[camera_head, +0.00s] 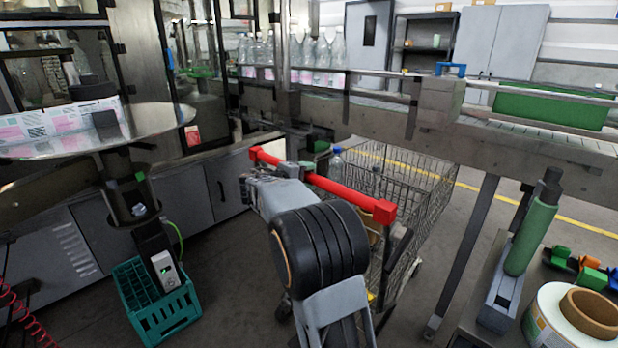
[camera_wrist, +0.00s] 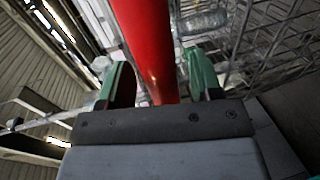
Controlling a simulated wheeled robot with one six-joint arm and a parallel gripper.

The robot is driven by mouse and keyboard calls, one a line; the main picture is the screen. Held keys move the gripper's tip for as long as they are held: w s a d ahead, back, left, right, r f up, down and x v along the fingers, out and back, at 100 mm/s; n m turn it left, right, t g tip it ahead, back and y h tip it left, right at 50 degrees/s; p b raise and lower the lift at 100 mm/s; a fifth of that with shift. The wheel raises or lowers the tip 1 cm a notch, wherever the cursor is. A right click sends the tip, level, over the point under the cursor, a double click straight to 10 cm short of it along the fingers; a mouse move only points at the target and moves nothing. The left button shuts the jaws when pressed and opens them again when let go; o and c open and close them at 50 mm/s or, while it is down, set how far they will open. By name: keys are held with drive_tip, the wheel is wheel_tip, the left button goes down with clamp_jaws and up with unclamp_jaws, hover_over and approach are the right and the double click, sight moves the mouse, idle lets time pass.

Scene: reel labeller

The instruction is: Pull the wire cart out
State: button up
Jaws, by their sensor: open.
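The wire cart (camera_head: 425,190) stands partly under the conveyor, with its red handle bar (camera_head: 345,192) toward me. The same red bar (camera_wrist: 147,40) runs between the two green fingers of my gripper (camera_wrist: 157,82) in the wrist view. The fingers are open on either side of the bar, with a gap showing at least on the left. In the head view my gripper (camera_head: 290,172) is at the left half of the handle, and my arm hides part of the cart. A clear bottle with a blue cap (camera_head: 336,163) shows in the cart.
The conveyor (camera_head: 540,140) with its legs crosses above the cart. A green crate (camera_head: 160,305) stands on the floor at the left, below a round table (camera_head: 150,122). A bench with a label roll (camera_head: 560,325) is at the right. Floor between them is clear.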

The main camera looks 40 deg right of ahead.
drive_tip(key=shift+d, duration=0.4)
drive_tip(key=shift+c, duration=0.4)
clamp_jaws()
